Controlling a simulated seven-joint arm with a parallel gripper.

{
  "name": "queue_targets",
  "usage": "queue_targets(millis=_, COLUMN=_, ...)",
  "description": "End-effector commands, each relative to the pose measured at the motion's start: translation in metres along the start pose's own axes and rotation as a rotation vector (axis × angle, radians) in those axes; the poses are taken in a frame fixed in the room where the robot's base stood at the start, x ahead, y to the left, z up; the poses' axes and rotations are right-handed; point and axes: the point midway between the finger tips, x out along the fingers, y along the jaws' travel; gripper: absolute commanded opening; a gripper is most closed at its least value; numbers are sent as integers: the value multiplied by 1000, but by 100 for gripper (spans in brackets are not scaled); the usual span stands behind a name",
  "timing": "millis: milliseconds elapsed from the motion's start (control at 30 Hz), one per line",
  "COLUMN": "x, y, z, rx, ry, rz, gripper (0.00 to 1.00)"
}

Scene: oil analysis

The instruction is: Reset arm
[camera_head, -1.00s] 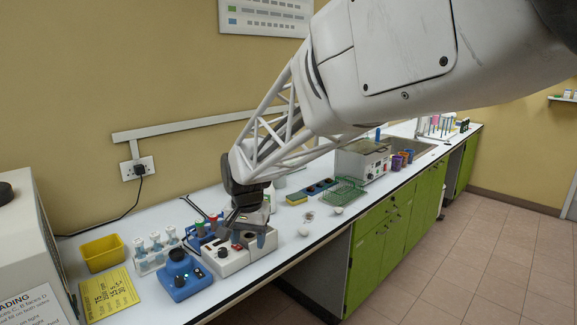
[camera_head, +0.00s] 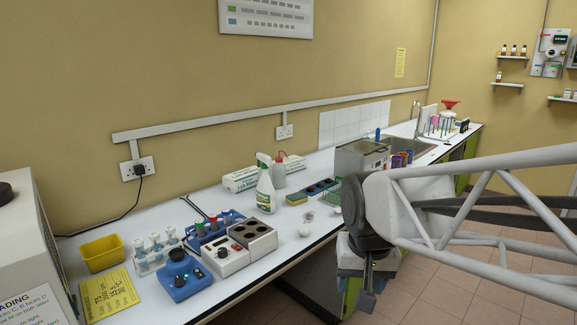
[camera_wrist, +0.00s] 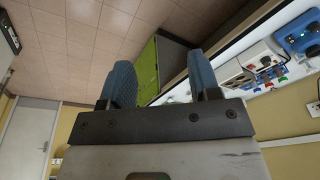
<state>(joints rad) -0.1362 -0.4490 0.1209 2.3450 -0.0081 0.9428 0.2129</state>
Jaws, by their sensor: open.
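My gripper (camera_head: 366,300) hangs below my wrist in front of the bench's front edge, at the right of the head view, with its fingers pointing down over the floor. In the wrist view my gripper (camera_wrist: 160,85) shows two blue fingers set apart with nothing between them. It is open and empty, and touches nothing that I can see. The white bench top (camera_head: 290,230) runs behind it. My arm hides part of the bench front and the green rack.
A white heating block (camera_head: 240,250), a blue device (camera_head: 185,275), a tube rack (camera_head: 155,255) and a yellow tray (camera_head: 102,252) stand at the left of the bench. A spray bottle (camera_head: 265,188) stands mid-bench. The floor (camera_head: 440,290) beside the bench is clear.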

Motion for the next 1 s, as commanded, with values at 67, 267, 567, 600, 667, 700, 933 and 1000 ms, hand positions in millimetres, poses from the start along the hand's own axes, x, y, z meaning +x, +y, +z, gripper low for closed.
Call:
queue_targets(millis=67, x=-2, y=15, z=18, rx=-4, ry=11, rz=3, gripper=57)
queue_targets(millis=267, x=-1, y=43, z=62, rx=-27, ry=33, rz=13, gripper=57)
queue_targets(millis=567, x=3, y=64, z=102, rx=-52, ry=51, rz=25, gripper=57)
queue_targets(millis=600, x=4, y=65, z=104, rx=-53, ry=51, rz=25, gripper=57)
queue_targets(millis=667, x=4, y=66, z=106, rx=-55, ry=52, rz=26, gripper=57)
queue_targets(millis=700, x=4, y=66, z=106, rx=-55, ry=52, rz=26, gripper=57)
queue_targets(millis=933, x=4, y=66, z=106, rx=-56, ry=52, rz=26, gripper=57)
queue_targets(millis=1000, x=4, y=66, z=106, rx=-56, ry=52, rz=26, gripper=57)
